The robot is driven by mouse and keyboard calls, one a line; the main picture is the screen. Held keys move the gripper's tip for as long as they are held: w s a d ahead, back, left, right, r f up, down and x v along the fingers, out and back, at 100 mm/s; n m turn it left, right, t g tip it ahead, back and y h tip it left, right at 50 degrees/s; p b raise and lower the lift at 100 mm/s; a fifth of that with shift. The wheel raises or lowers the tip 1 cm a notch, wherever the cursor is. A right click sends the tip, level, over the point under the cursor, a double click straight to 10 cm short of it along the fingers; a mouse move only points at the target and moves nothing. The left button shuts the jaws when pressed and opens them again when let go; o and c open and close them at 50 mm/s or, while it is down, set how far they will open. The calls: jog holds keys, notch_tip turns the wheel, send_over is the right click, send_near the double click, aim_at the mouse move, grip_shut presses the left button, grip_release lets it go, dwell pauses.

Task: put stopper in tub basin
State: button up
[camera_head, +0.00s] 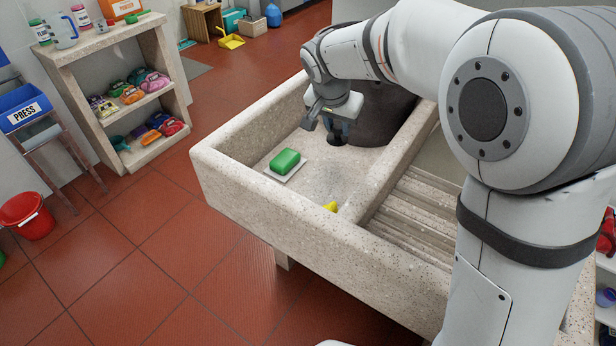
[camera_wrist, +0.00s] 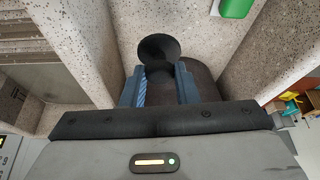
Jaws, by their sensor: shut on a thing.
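A black round stopper (camera_head: 336,140) is held in my gripper (camera_head: 338,129) over the left, deep basin of the speckled stone tub (camera_head: 330,180). In the wrist view the stopper (camera_wrist: 158,48) sits with its wide dark face outward between the two blue-grey fingers of my gripper (camera_wrist: 160,85). The fingers are closed on its narrower part, which is largely hidden. I cannot tell whether the stopper touches the basin floor. No drain hole shows clearly.
A green soap bar (camera_head: 286,161) on a white dish and a small yellow thing (camera_head: 330,207) lie in the basin. A large dark rounded thing (camera_head: 385,115) stands behind my gripper. A ridged washboard (camera_head: 420,215) lies right of the divider. A stone shelf (camera_head: 100,60) stands left.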

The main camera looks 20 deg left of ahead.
aim_at(333, 144)
jog(key=f, duration=0.2)
jog(key=f+b, duration=0.1)
jog(key=f, duration=0.1)
jog(key=f+b, duration=0.1)
jog(key=f, duration=0.2)
jog(key=shift+s+a+f, duration=0.1)
jog(key=shift+s+a, duration=0.05)
jog(key=shift+s, duration=0.1)
notch_tip(333, 144, down, 10)
jog(key=shift+r+b, duration=0.15)
jog(key=shift+b, duration=1)
jog(key=shift+f, duration=0.2)
jog(key=o, duration=1)
jog(key=shift+c, duration=0.2)
jog(key=shift+r, duration=0.15)
jog(key=shift+r, duration=0.25)
jog(key=p+v, duration=0.1)
jog(key=v, duration=1)
jog(key=shift+r+p, duration=0.3)
jog(key=shift+p, duration=0.1)
